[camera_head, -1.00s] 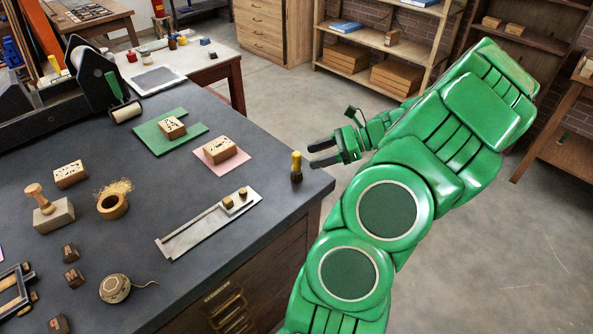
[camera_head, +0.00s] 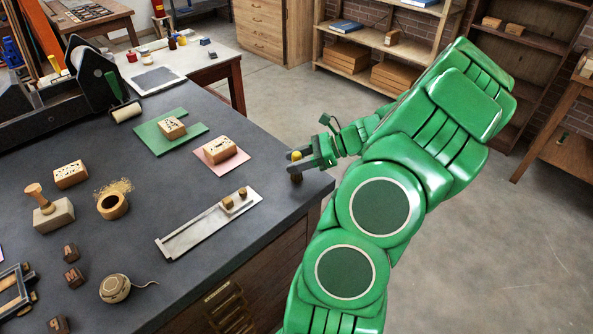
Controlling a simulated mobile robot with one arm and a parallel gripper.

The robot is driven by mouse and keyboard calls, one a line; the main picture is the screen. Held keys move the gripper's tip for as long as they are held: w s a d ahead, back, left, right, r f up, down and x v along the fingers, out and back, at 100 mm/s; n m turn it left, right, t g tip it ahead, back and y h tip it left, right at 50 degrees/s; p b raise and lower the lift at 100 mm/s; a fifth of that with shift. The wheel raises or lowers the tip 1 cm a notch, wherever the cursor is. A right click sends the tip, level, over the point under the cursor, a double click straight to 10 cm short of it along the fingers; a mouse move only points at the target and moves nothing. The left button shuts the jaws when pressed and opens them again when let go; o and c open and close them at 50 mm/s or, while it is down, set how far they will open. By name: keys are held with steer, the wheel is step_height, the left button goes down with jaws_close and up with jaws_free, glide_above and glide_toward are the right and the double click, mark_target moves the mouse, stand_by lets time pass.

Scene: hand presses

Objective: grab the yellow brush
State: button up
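The yellow brush (camera_head: 297,177) stands upright near the right corner of the dark table (camera_head: 170,217). Its dark lower part shows below my gripper (camera_head: 291,161), and a bit of its yellow top shows above the near finger. The gripper reaches in from the right, with its fingers on either side of the brush at mid height. The fingers look apart; I cannot tell whether they touch the brush.
A metal composing stick (camera_head: 207,226) lies left of the brush. A wood block on pink paper (camera_head: 221,151) and one on a green sheet (camera_head: 170,130) are behind it. The table's right edge is close to the brush. Open floor lies to the right.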

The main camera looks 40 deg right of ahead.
mark_target(297, 155)
jaws_close()
steer(key=shift+r, duration=0.15)
steer(key=shift+r, duration=0.25)
steer(key=r, duration=0.3)
steer(key=shift+s+a, duration=0.15)
steer(key=shift+s, duration=0.1)
steer(key=s+a+r, duration=0.8)
steer(key=s+r, duration=0.1)
steer(key=s, duration=0.1)
steer(key=shift+s, duration=0.4)
